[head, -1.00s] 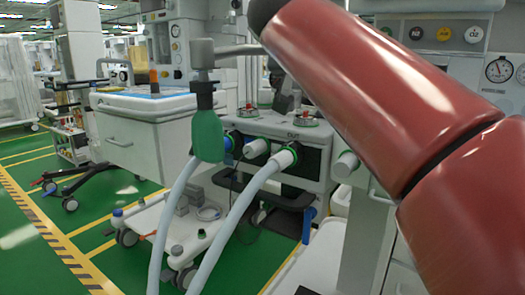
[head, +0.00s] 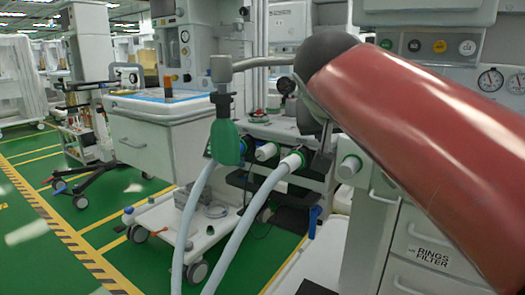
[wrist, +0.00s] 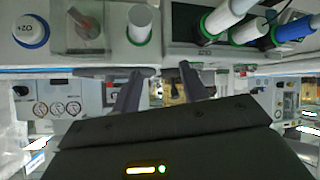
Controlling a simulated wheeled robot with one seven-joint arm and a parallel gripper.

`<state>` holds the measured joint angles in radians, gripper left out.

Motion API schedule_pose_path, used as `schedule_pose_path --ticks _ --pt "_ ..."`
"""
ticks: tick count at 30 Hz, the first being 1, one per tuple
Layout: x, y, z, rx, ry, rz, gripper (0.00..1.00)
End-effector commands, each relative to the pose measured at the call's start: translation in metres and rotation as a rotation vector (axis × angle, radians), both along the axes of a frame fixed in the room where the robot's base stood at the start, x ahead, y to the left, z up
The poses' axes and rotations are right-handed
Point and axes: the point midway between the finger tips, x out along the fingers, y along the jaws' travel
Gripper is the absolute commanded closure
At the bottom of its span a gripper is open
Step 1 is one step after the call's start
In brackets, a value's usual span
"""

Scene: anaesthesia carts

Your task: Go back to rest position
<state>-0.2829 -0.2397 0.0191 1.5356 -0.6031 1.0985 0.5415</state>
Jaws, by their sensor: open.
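My red arm crosses the right side of the head view and ends in a dark grey joint in front of the anaesthesia machine. My gripper (wrist: 152,78) shows in the wrist view with its two dark fingers spread apart and nothing between them. In the head view the gripper is mostly hidden behind the arm. The green breathing bag (head: 228,142) hangs from a grey arm to the left of my arm. Two pale hoses (head: 244,228) run from the machine's ports down past the bag, apart from the gripper.
A white cart (head: 150,143) with a blue-edged top stands at left. A low white wheeled base (head: 200,225) lies below the hoses. A drawer unit labelled "RINGS FILTER" (head: 420,268) is close at right. Green floor (head: 50,225) is open at left.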

Motion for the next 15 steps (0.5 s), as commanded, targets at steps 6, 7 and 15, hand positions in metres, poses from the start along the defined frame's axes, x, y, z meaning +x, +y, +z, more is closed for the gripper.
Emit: schedule_pose_path --ticks 6,7,15 --pt "-0.060 -0.021 -0.055 0.033 0.177 0.077 0.57" --pt "-0.072 -0.024 -0.066 0.044 0.206 0.090 0.57" --pt "-0.168 -0.027 -0.169 0.167 0.386 0.189 0.57"
